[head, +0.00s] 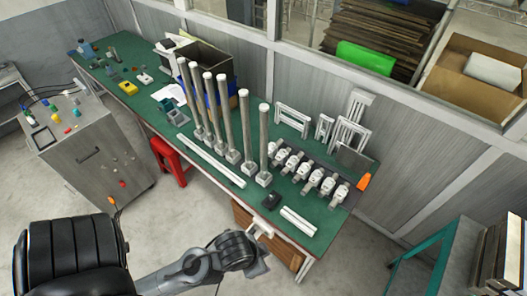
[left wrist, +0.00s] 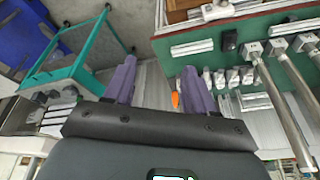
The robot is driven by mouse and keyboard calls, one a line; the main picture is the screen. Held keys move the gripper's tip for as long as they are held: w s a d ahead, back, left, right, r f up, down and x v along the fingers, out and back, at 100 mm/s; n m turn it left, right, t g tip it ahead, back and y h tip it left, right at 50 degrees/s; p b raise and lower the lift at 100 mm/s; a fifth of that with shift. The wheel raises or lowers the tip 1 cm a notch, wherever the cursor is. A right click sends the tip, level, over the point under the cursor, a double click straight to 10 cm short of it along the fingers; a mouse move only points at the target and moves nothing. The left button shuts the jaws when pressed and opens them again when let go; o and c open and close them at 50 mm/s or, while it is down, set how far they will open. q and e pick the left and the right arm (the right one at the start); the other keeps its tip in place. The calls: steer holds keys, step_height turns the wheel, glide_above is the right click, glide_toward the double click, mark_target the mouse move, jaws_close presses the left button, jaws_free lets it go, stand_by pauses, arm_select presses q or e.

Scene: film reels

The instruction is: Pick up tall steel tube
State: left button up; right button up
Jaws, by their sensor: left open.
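Several tall steel tubes stand upright on square feet in a row on the green workbench (head: 215,170). The nearest steel tube (head: 264,140) is at the right end of the row, apart from the others; another steel tube (head: 246,125) stands just left of it. In the left wrist view, steel tubes (left wrist: 288,117) run slantwise at the right side. My left gripper (left wrist: 156,70) is open, with nothing between its purple fingers. The tubes are to the right of it and apart from it. My left arm is at the front of the head view. My right gripper is not in view.
White fittings (head: 310,175) lie in rows right of the tubes. White rails (head: 210,160) and (head: 298,221) lie along the bench's front. A small black box (head: 271,201) sits near the nearest tube. A red stool (head: 172,160) and grey cabinet (head: 90,150) stand on the left.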

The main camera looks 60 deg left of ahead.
arm_select(q)
steer(key=shift+d, duration=0.15)
steer(key=shift+o, duration=1.4)
